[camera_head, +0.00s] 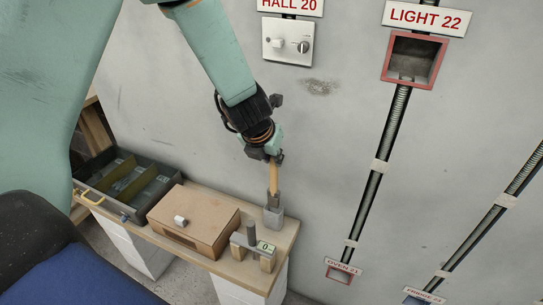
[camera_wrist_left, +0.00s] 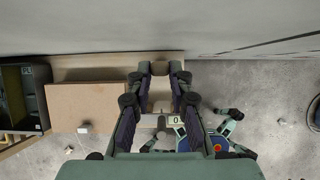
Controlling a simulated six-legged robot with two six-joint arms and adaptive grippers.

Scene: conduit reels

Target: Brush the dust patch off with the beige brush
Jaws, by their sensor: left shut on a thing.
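The dust patch (camera_head: 320,87) is a dark grey smudge on the pale wall, below and right of the switch plate. My left gripper (camera_head: 272,158) is below and left of the patch, close to the wall. It is shut on the upper end of the beige brush (camera_head: 274,180), which hangs roughly upright. The brush's grey lower end is at the mouth of a grey holder (camera_head: 273,217) on the bench; I cannot tell whether it is still inside. In the left wrist view the fingers (camera_wrist_left: 160,88) close around the brush, which is mostly hidden. My right gripper is out of view.
The bench (camera_head: 222,268) carries a brown box (camera_head: 194,215), a dark tray (camera_head: 127,186) with compartments, and a small stand (camera_head: 252,247) marked 0. A switch plate (camera_head: 287,41) and a red-framed wall box (camera_head: 414,60) are on the wall. Conduits run down at the right.

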